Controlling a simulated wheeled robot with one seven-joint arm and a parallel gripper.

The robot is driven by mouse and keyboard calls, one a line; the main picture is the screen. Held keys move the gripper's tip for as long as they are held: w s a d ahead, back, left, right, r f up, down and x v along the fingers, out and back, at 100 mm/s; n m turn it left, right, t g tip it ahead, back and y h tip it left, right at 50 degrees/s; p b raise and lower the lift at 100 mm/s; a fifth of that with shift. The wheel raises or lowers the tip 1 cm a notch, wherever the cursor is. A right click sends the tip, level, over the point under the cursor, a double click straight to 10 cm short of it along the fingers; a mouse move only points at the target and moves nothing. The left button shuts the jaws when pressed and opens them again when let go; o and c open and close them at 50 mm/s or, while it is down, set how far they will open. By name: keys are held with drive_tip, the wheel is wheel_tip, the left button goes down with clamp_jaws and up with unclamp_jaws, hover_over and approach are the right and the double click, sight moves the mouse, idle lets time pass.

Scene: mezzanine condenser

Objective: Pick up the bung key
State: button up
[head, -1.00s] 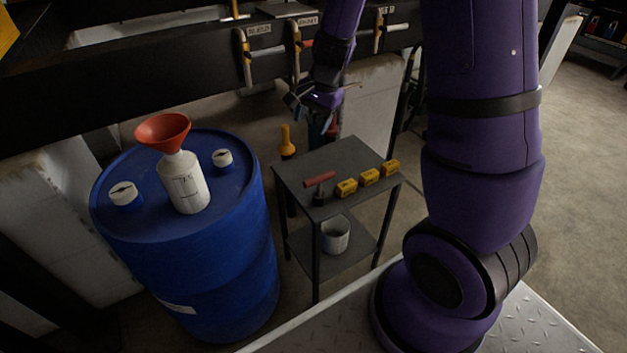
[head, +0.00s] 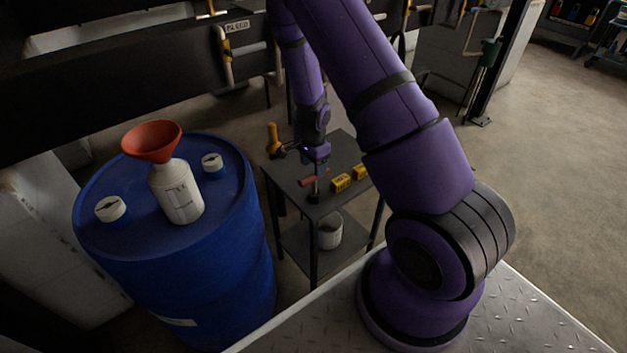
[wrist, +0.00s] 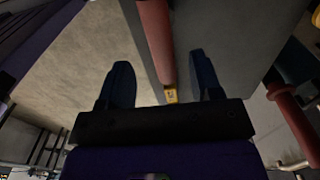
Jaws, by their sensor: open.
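The bung key (head: 307,182) has a red crossbar handle and a dark stem, and stands upright on the top of the small grey table (head: 288,172). My gripper (head: 317,168) is just above it in the head view and partly hides it. In the wrist view the red handle (wrist: 155,35) reaches down between the two spread dark fingers of my gripper (wrist: 165,75). The gripper is open, with gaps beside the handle. I cannot tell whether either finger touches it.
Yellow blocks (head: 341,183) sit right of the key on the table. A white bucket (head: 330,232) is on the lower shelf. A blue drum (head: 185,270) with a white bottle (head: 177,195) and red funnel (head: 152,141) stands left. Dark beams (head: 130,85) run behind.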

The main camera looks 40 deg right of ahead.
sight(314, 179)
drive_tip(key=shift+d+f, duration=0.15)
drive_tip(key=shift+f, duration=3.55)
clamp_jaws()
drive_tip(key=shift+w+r, duration=0.1)
drive_tip(key=shift+r, duration=0.05)
